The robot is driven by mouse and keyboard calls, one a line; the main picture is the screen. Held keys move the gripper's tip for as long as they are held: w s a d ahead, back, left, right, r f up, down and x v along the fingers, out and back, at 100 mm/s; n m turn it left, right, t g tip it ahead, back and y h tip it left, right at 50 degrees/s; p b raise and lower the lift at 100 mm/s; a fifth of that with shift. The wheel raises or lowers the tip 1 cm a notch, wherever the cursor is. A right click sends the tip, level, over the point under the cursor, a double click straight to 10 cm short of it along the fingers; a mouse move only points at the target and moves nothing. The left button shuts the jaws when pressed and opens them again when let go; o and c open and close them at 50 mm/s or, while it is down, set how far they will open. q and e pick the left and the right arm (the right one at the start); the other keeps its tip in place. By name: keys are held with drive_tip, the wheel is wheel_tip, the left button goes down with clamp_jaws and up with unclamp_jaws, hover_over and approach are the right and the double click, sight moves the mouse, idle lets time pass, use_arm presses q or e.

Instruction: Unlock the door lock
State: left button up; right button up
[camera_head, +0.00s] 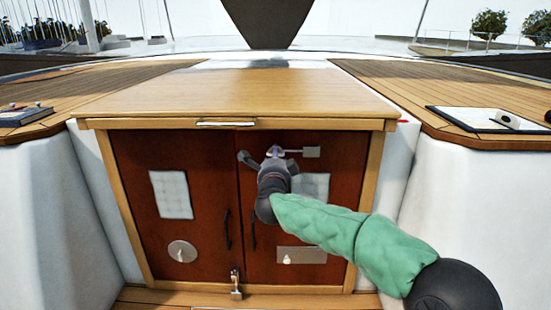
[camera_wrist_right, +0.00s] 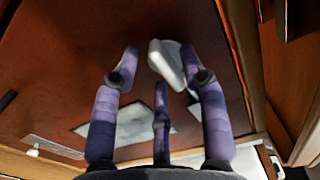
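A red-brown double door (camera_head: 180,215) stands shut in a light wood frame. A small grey lock piece (camera_head: 311,152) with a thin bar sits high on the right door. It looks like a pale block (camera_wrist_right: 165,62) in the right wrist view. My right gripper (camera_head: 260,158) is at the upper part of the doors, just left of this piece. Its fingers are spread, with the pale block near the right fingertip; whether they touch I cannot tell. A second small metal latch (camera_head: 236,285) is at the bottom between the doors. My left gripper is not in view.
Dark handles (camera_head: 227,230) flank the door seam. A wooden hatch top (camera_head: 240,95) with a metal bar (camera_head: 226,124) overhangs the doors.

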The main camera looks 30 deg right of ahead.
drive_tip(key=shift+s+r, duration=0.1)
drive_tip(key=shift+r, duration=0.05)
drive_tip(key=v, duration=1.2)
idle(0.3)
